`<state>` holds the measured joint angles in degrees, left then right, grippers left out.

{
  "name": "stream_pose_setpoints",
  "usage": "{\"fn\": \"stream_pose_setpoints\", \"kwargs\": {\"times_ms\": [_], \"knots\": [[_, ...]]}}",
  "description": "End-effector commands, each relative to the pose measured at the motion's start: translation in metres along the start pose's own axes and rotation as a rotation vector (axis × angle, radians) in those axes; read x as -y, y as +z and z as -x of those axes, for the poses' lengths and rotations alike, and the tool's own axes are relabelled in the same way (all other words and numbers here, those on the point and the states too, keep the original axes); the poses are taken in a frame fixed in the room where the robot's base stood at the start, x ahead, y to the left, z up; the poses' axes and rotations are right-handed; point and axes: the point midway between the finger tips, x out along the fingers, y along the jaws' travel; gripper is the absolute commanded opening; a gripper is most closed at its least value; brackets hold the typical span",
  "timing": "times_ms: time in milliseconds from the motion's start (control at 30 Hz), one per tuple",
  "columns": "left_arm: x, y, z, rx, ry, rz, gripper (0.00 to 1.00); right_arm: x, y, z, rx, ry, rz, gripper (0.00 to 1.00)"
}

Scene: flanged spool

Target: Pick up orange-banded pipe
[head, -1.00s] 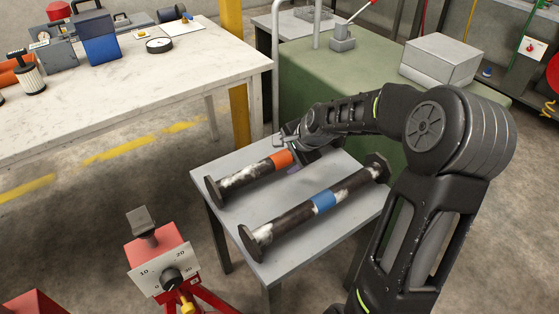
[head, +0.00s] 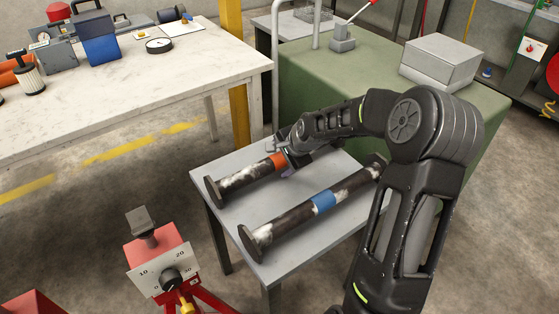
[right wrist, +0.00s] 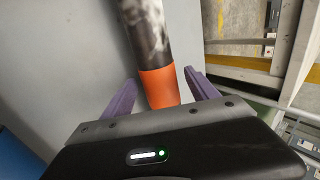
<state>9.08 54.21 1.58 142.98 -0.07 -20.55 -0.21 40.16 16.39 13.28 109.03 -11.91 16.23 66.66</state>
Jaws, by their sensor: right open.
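The orange-banded pipe (head: 245,175) is a dark, white-smeared spool with a round end flange, lying on the small grey table. Its orange band (head: 279,160) is at my right gripper (head: 285,162). In the right wrist view the band (right wrist: 160,87) lies between the two purple fingers of the open right gripper (right wrist: 158,88), with a gap visible at the left finger. The pipe's far end is hidden behind the gripper. My left gripper is in no view.
A blue-banded pipe (head: 300,218) lies parallel on the same grey table (head: 232,222), nearer to me. A green bench (head: 370,72) stands behind. A red stand with a dial (head: 165,265) is at the front left. A white workbench (head: 120,95) stands at the left.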

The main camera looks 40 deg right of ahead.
Motion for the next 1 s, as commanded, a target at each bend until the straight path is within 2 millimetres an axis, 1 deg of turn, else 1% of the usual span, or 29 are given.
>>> {"fn": "stream_pose_setpoints", "kwargs": {"times_ms": [267, 1000], "knots": [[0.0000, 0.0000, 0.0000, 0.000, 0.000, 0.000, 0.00, -0.0001, 0.0001, 0.0002, 0.000, 0.000, 0.000, 0.68], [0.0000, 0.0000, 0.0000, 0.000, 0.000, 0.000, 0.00, -0.0001, 0.0001, 0.0002, 0.000, 0.000, 0.000, 0.09]]}}
